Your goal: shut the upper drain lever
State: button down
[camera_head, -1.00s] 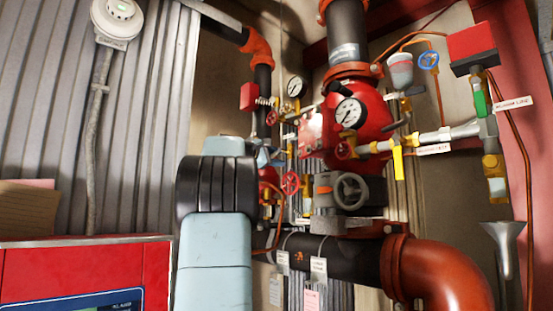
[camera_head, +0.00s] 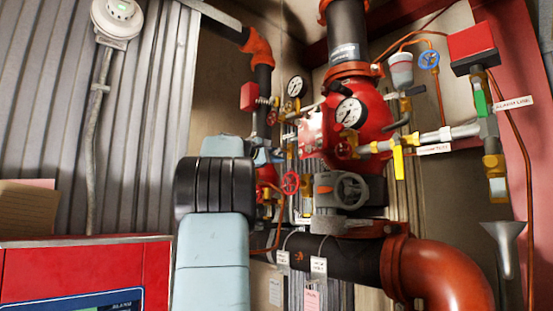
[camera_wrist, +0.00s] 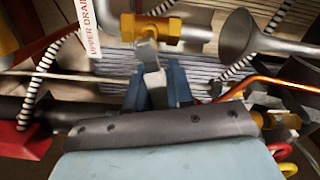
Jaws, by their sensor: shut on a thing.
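The upper drain valve is a brass body (camera_wrist: 150,28) at the top of the wrist view, beside a white tag (camera_wrist: 88,28) reading "UPPER DRAIN". Its grey lever (camera_wrist: 153,72) points down from the brass body toward my gripper. My gripper (camera_wrist: 158,88) has its blue fingers closed around the lower part of the lever. In the head view my gripper (camera_head: 266,157) is small and mostly hidden behind my arm. I cannot make out the lever there.
A grey funnel (camera_wrist: 240,38) and a copper pipe (camera_wrist: 275,84) lie to the right in the wrist view. Red handwheels (camera_head: 290,183), a gauge (camera_head: 351,113) and a large red valve body (camera_head: 372,118) crowd the riser. A red panel (camera_head: 120,268) stands lower left.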

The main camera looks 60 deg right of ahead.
jog(key=shift+w+r+m, duration=0.1)
jog(key=shift+r+m, duration=0.2)
jog(key=shift+m, duration=0.55)
jog(key=shift+r+m, duration=0.25)
jog(key=shift+m, duration=0.6)
jog(key=c, duration=1.1)
grip_release()
jog(key=v, duration=1.3)
jog(key=shift+w+a, duration=0.15)
jog(key=shift+a, duration=0.25)
jog(key=shift+f, duration=0.1)
